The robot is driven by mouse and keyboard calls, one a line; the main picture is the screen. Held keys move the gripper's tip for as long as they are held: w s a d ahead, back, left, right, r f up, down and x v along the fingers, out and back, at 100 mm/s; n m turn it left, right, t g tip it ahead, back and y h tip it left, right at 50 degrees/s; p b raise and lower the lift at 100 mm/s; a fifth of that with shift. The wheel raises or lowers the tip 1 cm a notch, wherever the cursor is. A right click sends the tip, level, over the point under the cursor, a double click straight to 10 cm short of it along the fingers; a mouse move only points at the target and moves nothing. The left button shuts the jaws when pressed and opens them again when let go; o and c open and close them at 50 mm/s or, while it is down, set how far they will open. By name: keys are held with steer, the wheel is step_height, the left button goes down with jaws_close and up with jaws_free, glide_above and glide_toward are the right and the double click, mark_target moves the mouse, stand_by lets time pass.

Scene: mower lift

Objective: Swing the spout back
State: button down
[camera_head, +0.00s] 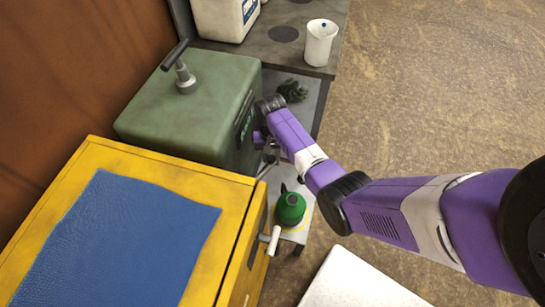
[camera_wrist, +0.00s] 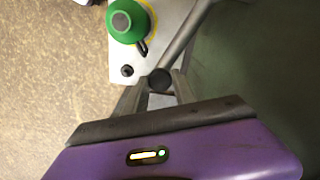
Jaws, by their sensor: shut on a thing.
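The spout (camera_wrist: 184,42) is a grey metal tube in the wrist view, slanting from the upper right down to a dark round end. My gripper (camera_wrist: 159,88) is shut on this dark end, one finger on each side. In the head view my gripper (camera_head: 268,148) is small and partly hidden by my own arm, close to the front of the green tank (camera_head: 180,105). The spout's joint with the tank is hidden in both views.
A green container (camera_head: 290,207) stands below on a light shelf with a yellow ring; it also shows in the wrist view (camera_wrist: 128,20). A yellow cabinet (camera_head: 237,190) stands beside the tank. A white cup (camera_head: 319,45) stands on the back bench. Open floor lies right.

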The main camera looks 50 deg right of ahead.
steer(key=c, duration=1)
jaws_free()
steer(key=shift+r+p, duration=0.35)
steer(key=shift+r, duration=3.6)
